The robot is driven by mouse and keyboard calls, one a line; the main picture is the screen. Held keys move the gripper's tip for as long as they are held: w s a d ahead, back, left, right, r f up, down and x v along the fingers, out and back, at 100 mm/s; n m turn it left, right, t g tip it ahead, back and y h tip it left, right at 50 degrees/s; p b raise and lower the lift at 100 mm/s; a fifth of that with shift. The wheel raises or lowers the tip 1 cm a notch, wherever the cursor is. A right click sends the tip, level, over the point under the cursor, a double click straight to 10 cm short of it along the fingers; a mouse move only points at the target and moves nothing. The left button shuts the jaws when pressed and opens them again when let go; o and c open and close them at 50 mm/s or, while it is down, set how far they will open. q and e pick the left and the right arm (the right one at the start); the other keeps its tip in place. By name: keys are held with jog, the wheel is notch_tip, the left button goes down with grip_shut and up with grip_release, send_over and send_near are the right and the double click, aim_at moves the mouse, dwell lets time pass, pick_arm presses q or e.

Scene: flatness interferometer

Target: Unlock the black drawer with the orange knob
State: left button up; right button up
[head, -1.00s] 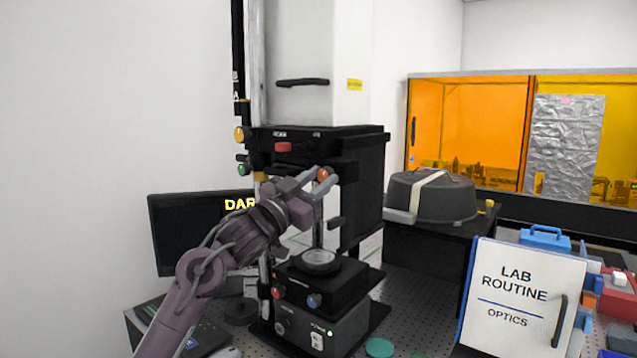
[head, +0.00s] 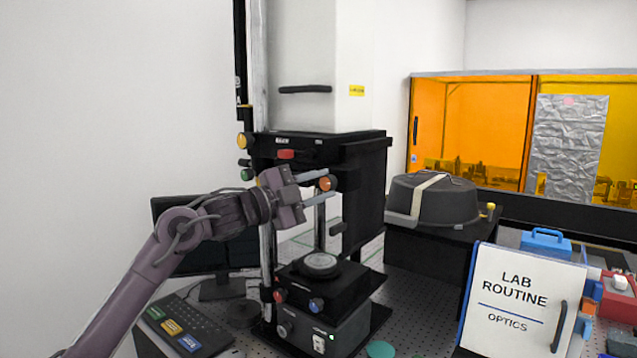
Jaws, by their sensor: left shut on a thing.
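The black drawer unit (head: 362,195) is the dark box at the middle of the instrument, under the white column. The orange knob (head: 327,184) sits on its front, near the top. My left gripper (head: 326,184) reaches in from the left, its two grey fingers one above the other, shut on the orange knob. The fingers hide part of the knob's rim. My right gripper is out of view.
Below the gripper stands a black stage with a round silver holder (head: 320,264). A grey lidded case (head: 432,200) and a LAB ROUTINE board (head: 522,300) stand to the right.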

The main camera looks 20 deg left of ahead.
pick_arm(q)
jog(key=shift+m+g+p, duration=0.35)
jog(key=shift+m+g, duration=0.05)
jog(key=shift+m, duration=0.5)
jog(key=o, duration=1)
jog(key=shift+c, duration=0.2)
jog(key=b+v, duration=0.4)
jog(key=v, duration=0.3)
jog(key=shift+s+a, duration=0.25)
jog(key=shift+s, duration=0.1)
